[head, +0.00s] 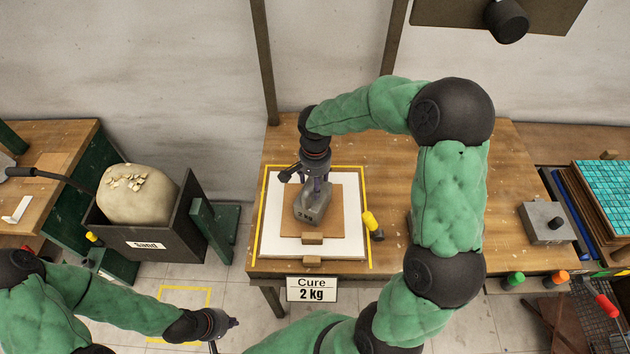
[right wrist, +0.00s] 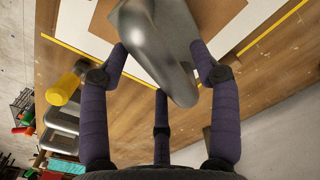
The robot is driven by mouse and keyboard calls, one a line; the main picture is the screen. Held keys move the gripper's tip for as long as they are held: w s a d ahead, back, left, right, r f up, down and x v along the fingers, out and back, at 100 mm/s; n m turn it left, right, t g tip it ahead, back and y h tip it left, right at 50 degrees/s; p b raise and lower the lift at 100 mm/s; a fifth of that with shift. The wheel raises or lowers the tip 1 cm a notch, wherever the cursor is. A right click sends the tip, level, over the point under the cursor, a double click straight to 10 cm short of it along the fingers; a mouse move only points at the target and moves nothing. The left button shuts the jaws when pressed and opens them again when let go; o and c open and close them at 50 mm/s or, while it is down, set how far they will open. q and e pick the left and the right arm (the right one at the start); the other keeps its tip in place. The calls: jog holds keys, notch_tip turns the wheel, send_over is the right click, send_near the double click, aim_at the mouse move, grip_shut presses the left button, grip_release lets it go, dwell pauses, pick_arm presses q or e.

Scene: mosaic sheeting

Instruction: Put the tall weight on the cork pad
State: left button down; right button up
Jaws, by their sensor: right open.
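The grey metal weight (head: 311,207) with a looped handle stands on the brown cork pad (head: 331,224), which lies on a white board on the middle table. My right gripper (head: 318,185) is just above the weight. In the right wrist view the fingers of my right gripper (right wrist: 162,75) are spread around the upper part of the weight (right wrist: 160,45), open; contact cannot be told. Part of the cork pad (right wrist: 218,14) shows behind it. The weight's underside is hidden. My left gripper (head: 224,328) is low at the left, apart from the table, its fingers spread and empty.
Yellow tape edges the white board (head: 270,233); a "Cure 2 kg" sign (head: 312,289) hangs at the front. A yellow-handled tool (head: 371,222) lies right of the board. A sand box (head: 160,240) stands left.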

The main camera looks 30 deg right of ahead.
notch_tip(320, 180, up, 12)
jog(key=p, duration=0.2)
jog(key=shift+p, duration=0.3)
